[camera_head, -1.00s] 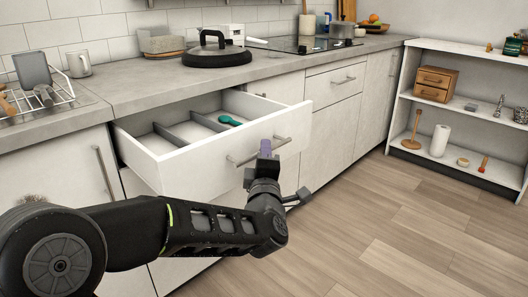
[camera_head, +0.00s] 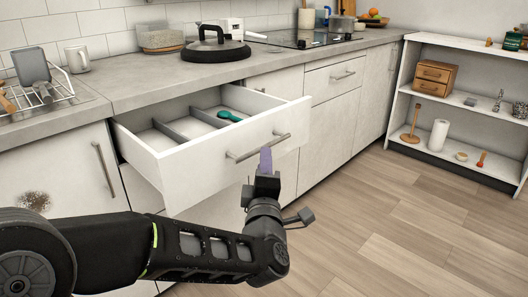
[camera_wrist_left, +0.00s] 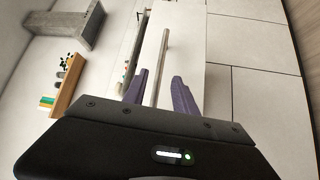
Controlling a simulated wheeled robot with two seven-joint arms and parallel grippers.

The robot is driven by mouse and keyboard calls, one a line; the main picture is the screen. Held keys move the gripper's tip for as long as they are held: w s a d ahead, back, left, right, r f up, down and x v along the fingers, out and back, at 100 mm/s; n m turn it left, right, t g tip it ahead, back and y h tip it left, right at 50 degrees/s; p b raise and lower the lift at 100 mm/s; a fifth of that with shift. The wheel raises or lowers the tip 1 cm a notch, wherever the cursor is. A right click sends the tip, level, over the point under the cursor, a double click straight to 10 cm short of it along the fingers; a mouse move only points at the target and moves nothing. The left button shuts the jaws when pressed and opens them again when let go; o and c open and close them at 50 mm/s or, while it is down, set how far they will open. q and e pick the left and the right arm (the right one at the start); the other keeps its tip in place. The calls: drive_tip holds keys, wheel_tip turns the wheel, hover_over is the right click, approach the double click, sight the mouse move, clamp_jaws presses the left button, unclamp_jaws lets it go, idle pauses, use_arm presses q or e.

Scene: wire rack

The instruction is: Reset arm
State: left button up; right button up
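My left arm comes in from the lower left of the head view. Its gripper (camera_head: 266,162) has purple fingers and is just below and in front of the drawer handle (camera_head: 258,147). In the left wrist view the two fingers (camera_wrist_left: 160,90) are spread apart. The handle bar (camera_wrist_left: 162,58) shows between and beyond them, with nothing gripped. The white drawer (camera_head: 222,160) stands pulled open. It has grey dividers and a green utensil (camera_head: 229,116) inside. My right gripper is not in view.
The counter above holds a wire rack (camera_head: 40,100), a mug (camera_head: 77,59), a black-lidded pan (camera_head: 213,48) and a cooktop (camera_head: 299,41). A white shelf unit (camera_head: 461,50) stands at the right. The wooden floor (camera_head: 400,225) between is clear.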

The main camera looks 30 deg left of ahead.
use_arm(q)
drive_tip(key=shift+s+d+f, duration=0.1)
drive_tip(key=shift+s+d, duration=0.2)
drive_tip(key=shift+s, duration=0.35)
